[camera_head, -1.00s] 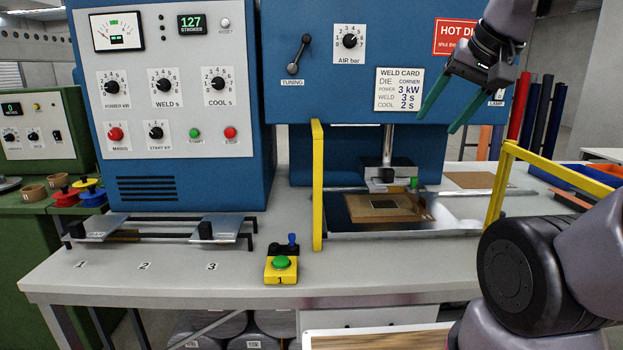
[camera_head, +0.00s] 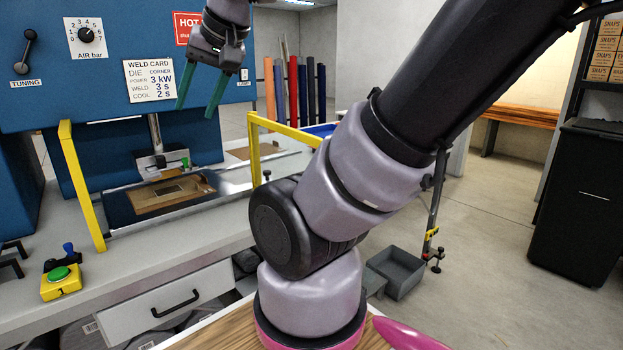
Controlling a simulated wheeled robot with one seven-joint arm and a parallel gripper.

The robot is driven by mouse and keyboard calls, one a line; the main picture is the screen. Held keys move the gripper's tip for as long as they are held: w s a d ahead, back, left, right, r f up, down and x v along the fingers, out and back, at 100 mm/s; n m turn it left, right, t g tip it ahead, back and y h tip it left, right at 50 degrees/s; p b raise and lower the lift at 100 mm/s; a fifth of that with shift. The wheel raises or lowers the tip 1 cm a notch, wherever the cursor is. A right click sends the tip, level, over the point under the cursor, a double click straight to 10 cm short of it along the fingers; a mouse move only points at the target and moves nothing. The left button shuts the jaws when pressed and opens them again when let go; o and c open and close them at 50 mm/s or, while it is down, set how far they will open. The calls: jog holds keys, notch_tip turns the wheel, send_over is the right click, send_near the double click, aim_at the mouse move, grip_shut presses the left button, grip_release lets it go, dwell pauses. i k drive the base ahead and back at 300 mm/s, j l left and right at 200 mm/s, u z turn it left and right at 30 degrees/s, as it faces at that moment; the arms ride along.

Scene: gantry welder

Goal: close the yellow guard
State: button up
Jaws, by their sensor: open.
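The yellow guard shows as two parts at the welder's opening. A flat yellow upright (camera_head: 82,185) stands at the left of the die bed. A yellow bar frame (camera_head: 256,148) stands at the right, its top bar running toward the lower right until my arm hides it. I cannot tell how the parts join. The front of the bed between them looks uncovered. My gripper (camera_head: 195,112) is open and empty, green fingers pointing down, in front of the blue welder. In the picture it is above and left of the bar frame, apart from it.
The brown die plate (camera_head: 172,196) lies on the bed under the press head (camera_head: 160,164). A yellow box with a green button (camera_head: 61,282) sits on the bench at left. A grey bin (camera_head: 396,272) stands beyond my arm. Floor at right is open before a black cabinet (camera_head: 585,205).

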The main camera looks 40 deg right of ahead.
aim_at(312, 140)
jog(key=k+l+u, duration=0.25)
jog(key=k+l, duration=0.5)
jog(key=l, duration=0.35)
jog(key=k+l+u, duration=0.1)
jog(key=l, duration=0.3)
jog(key=k+l, duration=0.15)
jog(key=l, duration=0.2)
jog(key=l+u, duration=0.1)
jog(key=l, duration=0.3)
jog(key=k+l, duration=0.1)
jog(key=k, duration=0.6)
jog(key=u, duration=0.1)
jog(key=i, duration=0.05)
